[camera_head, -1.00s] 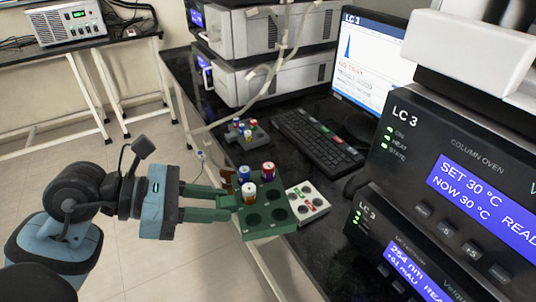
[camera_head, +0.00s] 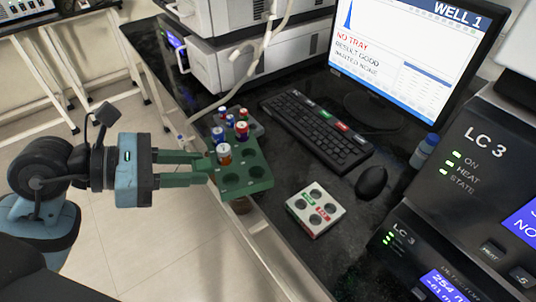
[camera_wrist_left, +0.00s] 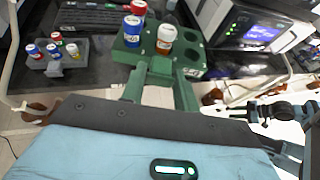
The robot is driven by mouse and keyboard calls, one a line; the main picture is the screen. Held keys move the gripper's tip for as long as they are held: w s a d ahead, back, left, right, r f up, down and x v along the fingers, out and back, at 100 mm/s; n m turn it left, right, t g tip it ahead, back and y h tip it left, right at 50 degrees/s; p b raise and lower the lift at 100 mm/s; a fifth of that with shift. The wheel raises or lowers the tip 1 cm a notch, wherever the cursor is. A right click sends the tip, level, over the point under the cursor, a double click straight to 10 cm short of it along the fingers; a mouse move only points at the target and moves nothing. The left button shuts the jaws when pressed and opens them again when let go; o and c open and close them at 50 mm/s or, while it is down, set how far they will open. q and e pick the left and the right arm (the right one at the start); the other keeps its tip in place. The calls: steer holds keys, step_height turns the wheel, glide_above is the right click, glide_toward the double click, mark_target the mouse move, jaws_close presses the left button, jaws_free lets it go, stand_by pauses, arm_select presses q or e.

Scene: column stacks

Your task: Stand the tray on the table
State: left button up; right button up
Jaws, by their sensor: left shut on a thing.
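The green tray (camera_head: 245,182) has round wells; three capped vials, with blue, orange and red showing on them, stand in it at its far and left side. Its other visible wells are empty. My left gripper (camera_head: 207,168) is shut on the tray's left side, fingers level. The tray looks roughly level and overlaps the front edge of the black table (camera_head: 290,165); whether it touches the top I cannot tell.
A white block with wells (camera_head: 316,210) lies right of the tray. A small grey rack (camera_wrist_left: 62,65) with several vials stands behind the tray. The keyboard (camera_head: 315,130), mouse (camera_head: 371,181) and a blue-capped bottle (camera_head: 424,151) are farther right. Table between block and keyboard is clear.

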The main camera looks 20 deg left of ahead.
mark_target(231, 193)
arm_select(q)
steer(key=d+f+n+t+y, duration=0.1)
steer(key=d+f, duration=0.3)
steer(key=d, duration=0.3)
steer(key=d+f+n+t+y, duration=0.1)
steer(key=d+f, duration=0.3)
steer(key=d, duration=0.4)
steer(key=shift+f+n+t+y, duration=0.3)
steer(key=shift+n+t+y, duration=0.1)
steer(key=shift+n+t, duration=0.15)
steer(key=w+a, duration=0.3)
steer(key=w, duration=0.1)
steer(key=w+a+f, duration=0.1)
steer(key=w+a, duration=0.2)
steer(key=w, duration=0.1)
steer(key=w+a, duration=0.3)
steer(key=w, duration=0.2)
steer(key=shift+a+f+b, duration=0.2)
steer(key=shift+f+b, duration=0.05)
steer(key=shift+b, duration=0.05)
steer(key=shift+s+f, duration=0.1)
steer(key=shift+f, duration=1.65)
steer(key=shift+f, duration=0.1)
steer(key=o, duration=1)
